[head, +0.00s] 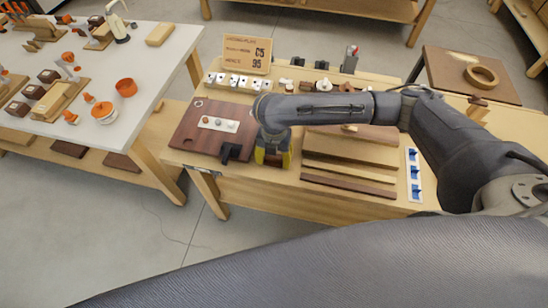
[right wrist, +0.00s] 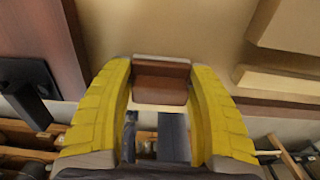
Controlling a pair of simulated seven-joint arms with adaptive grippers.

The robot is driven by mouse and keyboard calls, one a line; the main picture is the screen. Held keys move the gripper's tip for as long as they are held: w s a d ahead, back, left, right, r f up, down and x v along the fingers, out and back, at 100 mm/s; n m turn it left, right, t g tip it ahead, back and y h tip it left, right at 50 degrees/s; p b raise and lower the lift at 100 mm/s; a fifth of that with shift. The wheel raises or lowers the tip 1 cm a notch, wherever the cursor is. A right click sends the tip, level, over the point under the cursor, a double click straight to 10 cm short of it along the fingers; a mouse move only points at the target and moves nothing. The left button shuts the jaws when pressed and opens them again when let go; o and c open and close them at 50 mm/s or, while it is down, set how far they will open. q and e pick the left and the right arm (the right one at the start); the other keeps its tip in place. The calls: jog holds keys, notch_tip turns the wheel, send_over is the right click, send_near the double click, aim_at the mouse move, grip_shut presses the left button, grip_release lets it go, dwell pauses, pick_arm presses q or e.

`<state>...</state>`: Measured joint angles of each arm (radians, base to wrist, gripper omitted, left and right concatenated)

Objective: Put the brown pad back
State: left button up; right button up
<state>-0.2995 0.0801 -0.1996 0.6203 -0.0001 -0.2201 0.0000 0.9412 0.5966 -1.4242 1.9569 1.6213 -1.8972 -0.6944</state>
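My right gripper (head: 272,158) points down at the bench, between the dark brown board and the wood strips. In the right wrist view its yellow fingers (right wrist: 160,75) stand on both sides of the brown pad (right wrist: 160,88), and its sides meet the fingertips. The pad is a small block with a brown face and a paler top edge. In the head view the gripper mostly hides it. I cannot tell whether it touches the bench top. My left gripper is not in view.
The brown board (head: 190,138) carries a pale strip with round pieces (head: 218,125). A black bracket-like piece (head: 230,153) stands at its edge. Wood strips (head: 350,160) lie right of the gripper. A price sign (head: 247,53) stands behind. A white table (head: 130,60) is at the left.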

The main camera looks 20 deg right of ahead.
jog(key=o, duration=0.3)
notch_tip(320, 180, up, 12)
jog(key=shift+r, duration=0.15)
dwell(0.7)
